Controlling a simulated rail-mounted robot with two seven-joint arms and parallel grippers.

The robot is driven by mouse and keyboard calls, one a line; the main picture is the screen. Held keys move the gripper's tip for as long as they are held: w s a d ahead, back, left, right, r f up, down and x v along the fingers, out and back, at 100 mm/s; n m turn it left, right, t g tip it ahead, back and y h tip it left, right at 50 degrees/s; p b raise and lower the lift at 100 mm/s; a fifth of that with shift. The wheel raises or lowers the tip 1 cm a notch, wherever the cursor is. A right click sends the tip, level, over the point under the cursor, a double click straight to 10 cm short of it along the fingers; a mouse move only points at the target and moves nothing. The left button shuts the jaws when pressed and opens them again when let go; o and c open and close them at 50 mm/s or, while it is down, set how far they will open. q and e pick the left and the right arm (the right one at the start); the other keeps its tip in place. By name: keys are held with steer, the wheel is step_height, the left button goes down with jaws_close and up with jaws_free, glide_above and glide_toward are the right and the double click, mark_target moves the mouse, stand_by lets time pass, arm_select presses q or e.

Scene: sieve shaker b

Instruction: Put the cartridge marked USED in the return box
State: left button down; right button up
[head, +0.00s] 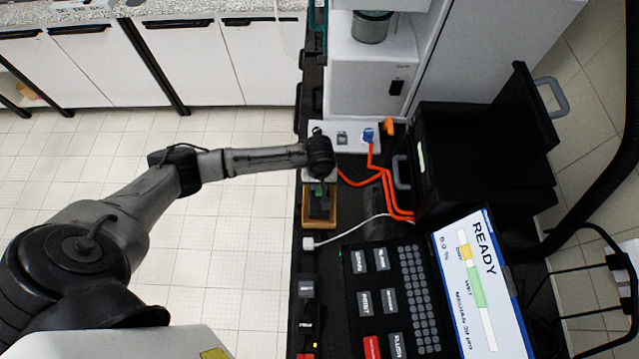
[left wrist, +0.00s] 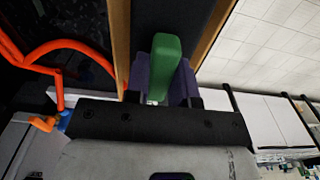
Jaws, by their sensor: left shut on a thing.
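My left gripper (head: 319,198) points down over a tan-walled open box (head: 305,222) on the dark bench. In the left wrist view, its purple-grey fingers (left wrist: 163,88) are shut on a green cartridge (left wrist: 166,58). The tan walls (left wrist: 120,50) of the box show on both sides of the cartridge there. I cannot tell whether the cartridge touches the box floor. No USED mark is readable on it. In the head view, the arm and gripper hide most of the cartridge and part of the box. My right gripper is not in view.
Orange cables (head: 378,182) and a white cable (head: 345,232) run beside the box. A black cabinet (head: 465,165) stands to the right. A keypad panel (head: 395,295) and a screen reading READY (head: 480,290) are at the front. Open floor lies left of the bench.

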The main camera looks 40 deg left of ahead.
arm_select(q)
steer(key=shift+f, duration=0.75)
steer(key=shift+f, duration=0.1)
steer(key=c, duration=1)
jaws_free()
steer(key=shift+o, duration=0.2)
